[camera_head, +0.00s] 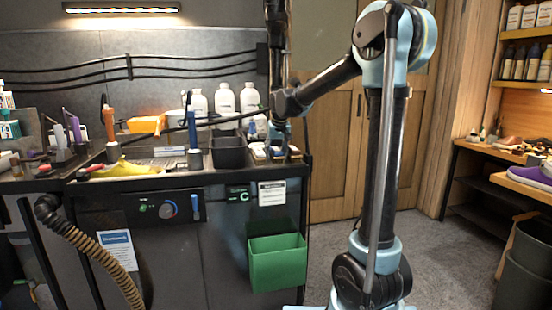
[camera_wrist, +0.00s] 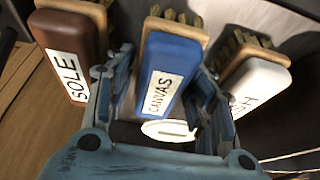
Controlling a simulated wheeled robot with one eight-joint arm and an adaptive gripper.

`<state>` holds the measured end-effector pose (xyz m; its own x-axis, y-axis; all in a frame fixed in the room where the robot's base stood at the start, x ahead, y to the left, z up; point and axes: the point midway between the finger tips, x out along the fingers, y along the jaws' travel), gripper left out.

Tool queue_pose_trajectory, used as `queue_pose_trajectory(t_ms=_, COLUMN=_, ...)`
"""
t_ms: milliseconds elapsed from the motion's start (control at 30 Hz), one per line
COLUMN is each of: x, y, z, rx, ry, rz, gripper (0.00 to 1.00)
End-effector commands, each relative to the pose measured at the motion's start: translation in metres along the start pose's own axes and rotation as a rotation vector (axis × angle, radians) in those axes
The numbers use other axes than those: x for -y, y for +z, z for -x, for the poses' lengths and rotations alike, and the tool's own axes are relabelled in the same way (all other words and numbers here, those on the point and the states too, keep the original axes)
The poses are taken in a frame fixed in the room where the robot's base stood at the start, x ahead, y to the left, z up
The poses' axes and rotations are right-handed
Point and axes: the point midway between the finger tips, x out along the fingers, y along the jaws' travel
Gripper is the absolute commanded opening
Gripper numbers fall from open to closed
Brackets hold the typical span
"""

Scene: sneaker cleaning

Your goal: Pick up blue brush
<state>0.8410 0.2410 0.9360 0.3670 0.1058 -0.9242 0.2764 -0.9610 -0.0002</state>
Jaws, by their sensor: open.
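The blue brush (camera_wrist: 172,75) with a white "CANVAS" label and tan bristles stands in the middle of the wrist view. My gripper (camera_wrist: 162,92) is open, with one finger on each side of the blue brush. I cannot tell whether either finger touches it. A brown brush (camera_wrist: 72,45) labelled "SOLE" is close on the left. A white brush (camera_wrist: 258,85), its label partly hidden by a finger, is close on the right. In the head view my gripper (camera_head: 284,150) is at the right end of the bench, and the arm largely hides the brushes there.
A black bin (camera_head: 229,152) stands left of my gripper on the bench, with white bottles (camera_head: 225,101) behind. A yellow shoe (camera_head: 126,169) lies further left. A green bin (camera_head: 277,262) hangs on the bench front.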

Motion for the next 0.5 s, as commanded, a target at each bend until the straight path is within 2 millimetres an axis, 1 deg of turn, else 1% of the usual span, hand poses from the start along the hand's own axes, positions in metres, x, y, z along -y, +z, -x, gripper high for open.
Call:
queue_pose_trajectory(t_ms=67, x=0.0000, y=0.0003, z=-0.0009, rx=0.000, ry=0.000, rz=0.000, gripper=0.50)
queue_pose_trajectory(t_ms=100, x=0.0000, y=0.0004, z=-0.0010, rx=0.000, ry=0.000, rz=0.000, gripper=0.45)
queue_pose_trajectory(t_ms=167, x=0.0000, y=0.0004, z=-0.0009, rx=0.000, ry=0.000, rz=0.000, gripper=0.32)
queue_pose_trajectory(t_ms=200, x=0.0000, y=0.0004, z=-0.0009, rx=0.000, ry=0.000, rz=0.000, gripper=0.23)
queue_pose_trajectory(t_ms=233, x=0.0000, y=0.0004, z=-0.0010, rx=0.000, ry=0.000, rz=0.000, gripper=0.16)
queue_pose_trajectory(t_ms=267, x=0.0000, y=0.0005, z=-0.0010, rx=0.000, ry=0.000, rz=0.000, gripper=0.14)
queue_pose_trajectory(t_ms=500, x=0.0001, y=0.0006, z=-0.0012, rx=0.001, ry=0.000, rz=0.000, gripper=0.14)
